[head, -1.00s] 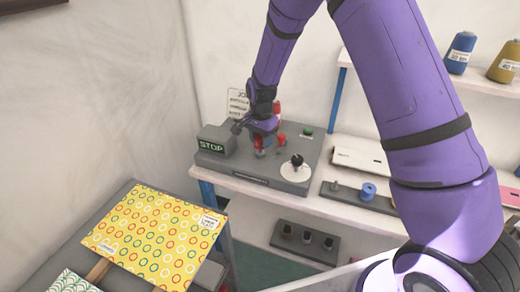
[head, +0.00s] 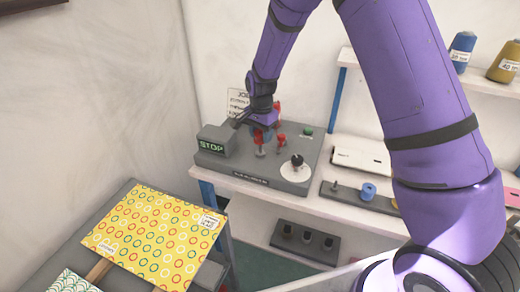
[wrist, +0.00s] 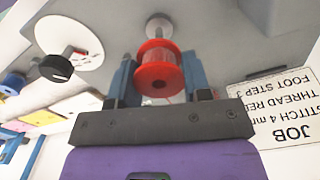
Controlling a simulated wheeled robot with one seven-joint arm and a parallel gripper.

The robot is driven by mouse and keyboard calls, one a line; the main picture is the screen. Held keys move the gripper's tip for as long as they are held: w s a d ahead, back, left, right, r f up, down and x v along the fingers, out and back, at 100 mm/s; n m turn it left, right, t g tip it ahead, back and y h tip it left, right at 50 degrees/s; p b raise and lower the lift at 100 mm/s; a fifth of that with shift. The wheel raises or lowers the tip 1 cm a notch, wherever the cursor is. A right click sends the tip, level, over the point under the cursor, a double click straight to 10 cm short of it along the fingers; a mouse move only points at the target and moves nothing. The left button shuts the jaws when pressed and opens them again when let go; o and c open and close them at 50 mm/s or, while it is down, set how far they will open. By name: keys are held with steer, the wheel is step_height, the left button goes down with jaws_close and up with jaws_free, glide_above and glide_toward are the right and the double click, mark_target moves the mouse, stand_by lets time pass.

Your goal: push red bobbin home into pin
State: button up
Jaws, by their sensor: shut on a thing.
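The red bobbin (wrist: 160,75) is in the wrist view, its round flanged end facing the camera. My gripper (wrist: 158,80) has its two blue fingers on either side of the bobbin and is shut on it. Just beyond the bobbin is a grey round stub with a pale base (wrist: 159,28), possibly the pin; I cannot tell whether the bobbin touches it. In the head view my gripper (head: 262,119) is over the grey machine panel, in front of the job card, and it largely hides the bobbin there.
A job card (wrist: 278,105) is close to the right in the wrist view. A blue spool (head: 368,191) stands on a rack at right.

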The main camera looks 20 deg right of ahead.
steer(key=shift+r, duration=2.05)
